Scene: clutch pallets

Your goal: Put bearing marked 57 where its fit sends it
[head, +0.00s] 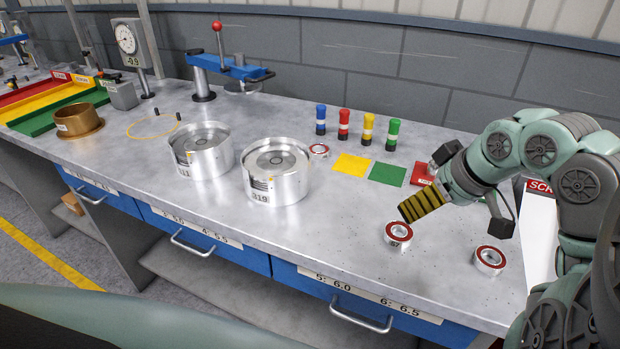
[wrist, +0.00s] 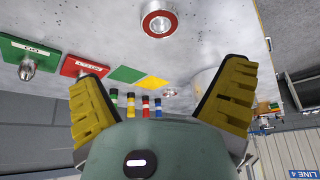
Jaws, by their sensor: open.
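A bearing with a red ring (head: 398,232) lies on the bench just below my gripper in the head view; its small front mark looks like 57. A second red-ringed bearing (head: 490,261) lies to its right near the bench edge. A third bearing (head: 319,150) lies farther back, beside the coloured mats. My gripper (head: 424,202) is above the bench; its two yellow ridged fingers (wrist: 162,80) are spread and empty in the wrist view. One red-ringed bearing (wrist: 159,19) shows beyond the fingers there; I cannot tell which one.
Two metal housings (head: 203,155) (head: 275,178) stand mid-bench. Yellow (head: 352,165) and green (head: 388,174) mats lie behind the near bearings, with colour-banded posts (head: 343,124) farther back. A blue press (head: 229,68), a dial gauge (head: 127,42) and a brass flanged cup (head: 78,122) stand left.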

